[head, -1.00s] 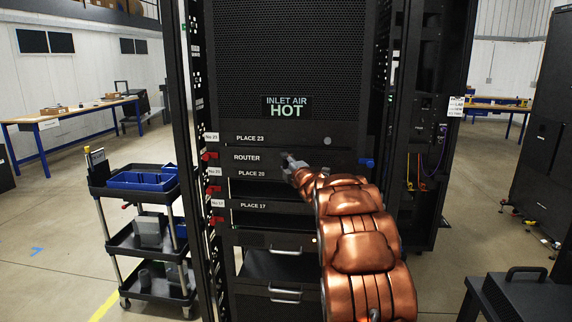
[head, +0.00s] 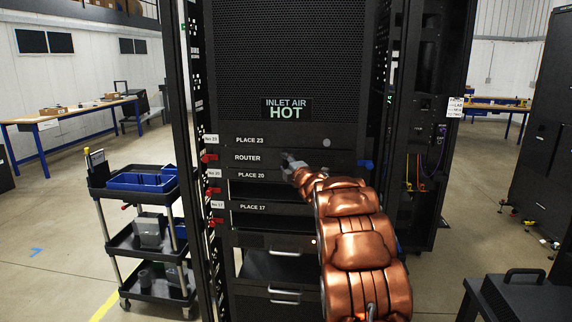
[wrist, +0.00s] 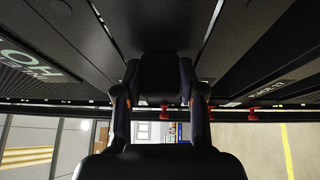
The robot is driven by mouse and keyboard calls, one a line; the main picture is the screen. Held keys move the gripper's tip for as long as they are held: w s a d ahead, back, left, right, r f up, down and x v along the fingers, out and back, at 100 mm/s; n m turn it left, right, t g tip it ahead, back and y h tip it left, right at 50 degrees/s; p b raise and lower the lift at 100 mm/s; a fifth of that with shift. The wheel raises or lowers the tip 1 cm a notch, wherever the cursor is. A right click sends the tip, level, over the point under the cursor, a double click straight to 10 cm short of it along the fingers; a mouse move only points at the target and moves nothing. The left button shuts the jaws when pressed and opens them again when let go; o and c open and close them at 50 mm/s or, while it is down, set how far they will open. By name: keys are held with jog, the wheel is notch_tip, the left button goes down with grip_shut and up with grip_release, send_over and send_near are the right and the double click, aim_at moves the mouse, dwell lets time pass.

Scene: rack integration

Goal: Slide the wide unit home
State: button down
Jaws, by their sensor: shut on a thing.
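The wide unit is a dark panel marked ROUTER (head: 247,158), set in the rack between the PLACE 23 panel (head: 250,140) and the PLACE 20 panel (head: 251,175). Its face looks about level with its neighbours, but I cannot tell its exact depth. My gripper (head: 288,158) is at the middle of the router's front. In the wrist view, the two fingers of my gripper (wrist: 160,95) stand either side of a dark block, and are shut on part of the router.
A red latch (head: 208,158) is at the router's left and a blue tab (head: 365,163) at its right. An open slot lies below the PLACE 20 panel. A cart (head: 122,240) with a blue bin (head: 142,181) stands left. A dark case (head: 520,290) is at lower right.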

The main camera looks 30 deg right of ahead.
jog(key=shift+r, duration=0.25)
jog(key=c, duration=0.7)
grip_release()
jog(key=shift+f, duration=0.1)
jog(key=shift+o, duration=0.5)
jog(key=shift+f, duration=0.15)
jog(key=v, duration=1.2)
